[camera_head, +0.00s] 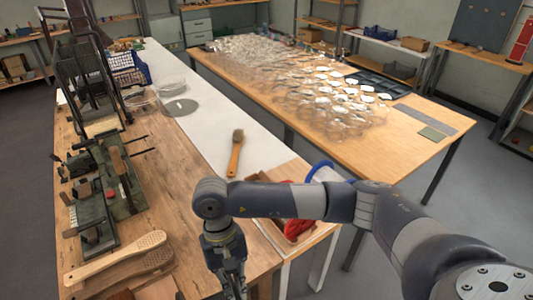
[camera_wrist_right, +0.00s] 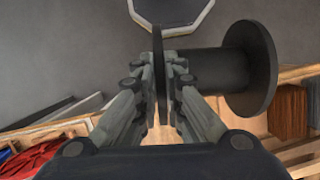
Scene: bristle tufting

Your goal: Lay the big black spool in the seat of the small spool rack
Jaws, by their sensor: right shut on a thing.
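The big black spool (camera_wrist_right: 215,75) is in the right wrist view, with one flange edge-on between my fingers and its hub and other flange out to the right. My right gripper (camera_wrist_right: 162,85) is shut on the near flange. In the head view my right gripper (camera_head: 233,288) points down at the bottom edge, by the front of the wooden bench; the spool is not visible there. I cannot pick out the small spool rack for sure in either view. My left gripper is not in view.
A dark machine (camera_head: 110,190) stands on the wooden bench at left, with wooden brush backs (camera_head: 115,255) in front. A brush (camera_head: 236,150) lies on the white strip. A tray with red material (camera_head: 298,228) is behind my right arm. Glassy items (camera_head: 300,80) cover the far table.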

